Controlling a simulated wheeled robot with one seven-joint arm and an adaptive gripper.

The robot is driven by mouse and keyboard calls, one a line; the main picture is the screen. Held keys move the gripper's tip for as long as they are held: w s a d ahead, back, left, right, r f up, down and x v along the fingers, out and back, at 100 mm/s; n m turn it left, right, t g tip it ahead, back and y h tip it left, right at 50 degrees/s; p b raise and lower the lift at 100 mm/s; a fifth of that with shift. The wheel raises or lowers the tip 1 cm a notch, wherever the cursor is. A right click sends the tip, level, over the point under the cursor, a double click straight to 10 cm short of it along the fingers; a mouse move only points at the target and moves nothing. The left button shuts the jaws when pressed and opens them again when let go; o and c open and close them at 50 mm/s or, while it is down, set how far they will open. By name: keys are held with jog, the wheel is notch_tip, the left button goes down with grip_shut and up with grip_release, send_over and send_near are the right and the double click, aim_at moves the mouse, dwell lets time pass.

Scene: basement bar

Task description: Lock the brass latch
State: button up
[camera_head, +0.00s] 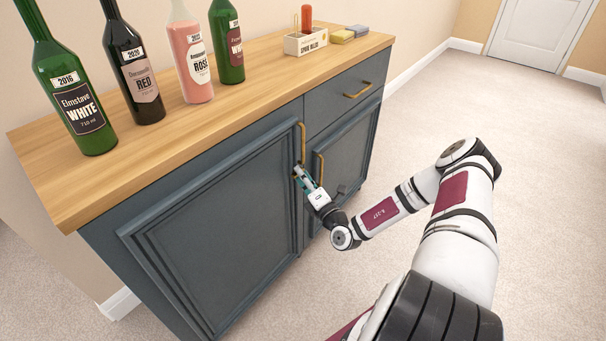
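The brass latch (297,172) appears as a small gold-coloured piece at the seam between the two doors of the dark blue cabinet (225,225). It is tiny here, and I cannot tell its exact position. My gripper (299,174) reaches the cabinet front from the right, with its fingertips at or very near this piece and just below the left door's brass handle (303,140). The fingers partly hide the spot. I cannot tell whether they touch the latch or how far apart they are. Both doors look closed.
The right door's brass handle (321,167) is close to my gripper's right. The drawer (345,92) above has its own brass handle. Several bottles stand on the wooden top (250,92), with a small box (305,43) and sponges (343,36) farther back. The carpet (530,170) at right is clear.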

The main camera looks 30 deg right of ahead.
jog(key=s+d+f+n+t+y+b, duration=0.1)
jog(key=s+d+f+n+y+b, duration=0.2)
jog(key=s+n+b, duration=0.45)
jog(key=s+d+f+n+y+b, duration=0.15)
jog(key=s+n+y+b, duration=0.35)
jog(key=n, duration=0.5)
jog(key=s+a+r+n+g+y+p, duration=0.2)
jog(key=a+r+n+g+p, duration=0.3)
jog(key=r, duration=0.8)
jog(key=s+a+r+n+g+y+p, duration=0.2)
jog(key=a+r+n+g+p, duration=0.3)
jog(key=r, duration=0.8)
jog(key=shift+s+a+r+n+g+y, duration=0.15)
jog(key=shift+s+a+n+g+y, duration=0.35)
jog(key=shift+a+n+g, duration=1.65)
jog(key=shift+a+m, duration=0.3)
jog(key=shift+a, duration=0.15)
